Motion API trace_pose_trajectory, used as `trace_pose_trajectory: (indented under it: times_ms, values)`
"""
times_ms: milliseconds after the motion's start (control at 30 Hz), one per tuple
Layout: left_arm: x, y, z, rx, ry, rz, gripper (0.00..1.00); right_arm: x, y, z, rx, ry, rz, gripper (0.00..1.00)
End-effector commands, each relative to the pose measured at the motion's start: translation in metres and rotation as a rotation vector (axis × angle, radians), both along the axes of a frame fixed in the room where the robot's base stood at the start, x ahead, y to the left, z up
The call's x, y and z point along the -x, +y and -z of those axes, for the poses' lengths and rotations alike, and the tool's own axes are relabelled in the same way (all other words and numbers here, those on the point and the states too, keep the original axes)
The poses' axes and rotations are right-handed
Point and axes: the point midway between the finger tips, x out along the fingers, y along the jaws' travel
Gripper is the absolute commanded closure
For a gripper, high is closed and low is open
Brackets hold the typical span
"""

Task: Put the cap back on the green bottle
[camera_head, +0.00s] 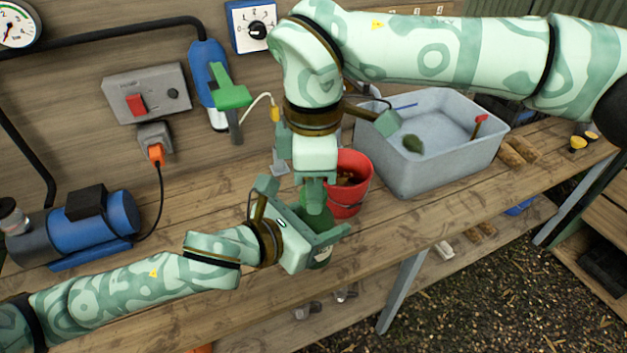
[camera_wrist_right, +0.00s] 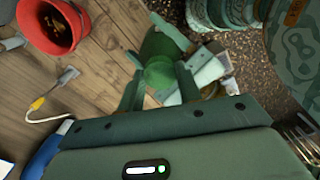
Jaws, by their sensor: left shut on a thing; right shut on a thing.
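The green bottle (camera_head: 321,259) stands upright at the front edge of the bench, largely hidden by my grippers. My left gripper (camera_head: 322,236) is shut around its body from the left. My right gripper (camera_head: 315,198) points down directly above the bottle, its fingers close to the bottle's top. In the right wrist view my right gripper (camera_wrist_right: 160,90) has its fingers on either side of a round green part at the bottle's top. I cannot make out a clear edge between cap and bottle, so whether the cap is seated is hidden.
A red bucket (camera_head: 350,205) stands just behind the grippers, close to the right one. A grey tub (camera_head: 447,165) sits on the bench to the right. A blue pump (camera_head: 97,230) stands at the left. The bench front edge is close below the bottle.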

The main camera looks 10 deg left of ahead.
Motion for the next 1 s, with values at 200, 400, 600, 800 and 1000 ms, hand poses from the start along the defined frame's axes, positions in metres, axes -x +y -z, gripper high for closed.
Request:
trace_pose_trajectory:
  times_ms: [200,400,600,800,1000]
  values:
    - [0.001,-0.001,0.000,0.000,0.002,0.004,1.00,-0.002,0.000,-0.001,-0.002,-0.007,0.083,0.63]
    - [0.001,-0.001,0.000,0.001,0.000,0.002,1.00,-0.001,0.000,0.000,-0.001,-0.004,0.080,0.44]
    - [0.000,0.000,0.000,0.000,0.000,0.001,1.00,-0.001,0.000,-0.002,-0.001,-0.003,0.079,0.44]
    - [0.000,0.000,0.000,0.001,-0.001,0.000,1.00,-0.001,0.000,-0.023,-0.001,-0.006,0.079,0.44]
    - [0.000,0.000,0.000,0.001,-0.001,0.000,1.00,-0.001,0.000,-0.044,-0.001,-0.003,0.078,0.44]
